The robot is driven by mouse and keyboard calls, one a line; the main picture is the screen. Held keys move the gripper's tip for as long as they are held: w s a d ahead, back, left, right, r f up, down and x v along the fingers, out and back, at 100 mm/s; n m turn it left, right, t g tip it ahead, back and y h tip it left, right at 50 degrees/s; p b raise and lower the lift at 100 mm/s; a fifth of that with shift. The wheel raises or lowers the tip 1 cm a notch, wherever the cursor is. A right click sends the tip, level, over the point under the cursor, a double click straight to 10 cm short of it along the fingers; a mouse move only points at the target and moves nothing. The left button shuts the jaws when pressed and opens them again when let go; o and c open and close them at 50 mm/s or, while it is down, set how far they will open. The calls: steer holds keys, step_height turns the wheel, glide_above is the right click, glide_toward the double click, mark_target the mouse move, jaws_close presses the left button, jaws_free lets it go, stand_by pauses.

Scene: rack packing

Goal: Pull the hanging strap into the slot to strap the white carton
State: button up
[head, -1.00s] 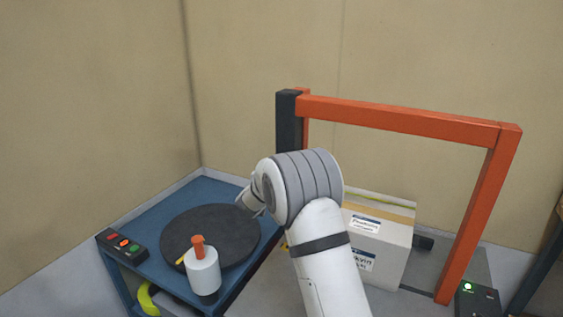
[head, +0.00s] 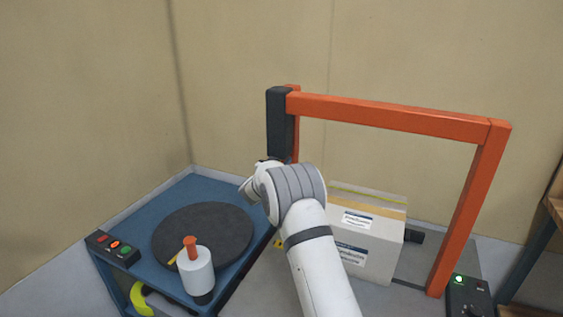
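The white carton (head: 372,243) stands under the orange strapping arch (head: 400,115), to the right of my arm. It has printed labels on its front and tan tape along its top. A thin yellow-green line, possibly a strap, runs across its top (head: 366,193). A small yellow piece (head: 278,243) shows low beside my arm; I cannot tell whether it is the hanging strap. The slot is not visible. My gripper is hidden behind my wrist, near the arch's dark left post (head: 279,125).
A blue table (head: 160,212) at the left holds a black turntable (head: 203,236), a white cylinder with an orange top (head: 196,273) and a button box (head: 112,248). A control box with a green light (head: 468,295) stands at the right. Shelving edges the far right.

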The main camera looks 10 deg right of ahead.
steer(key=shift+c, duration=0.6)
jaws_close()
stand_by(0.8)
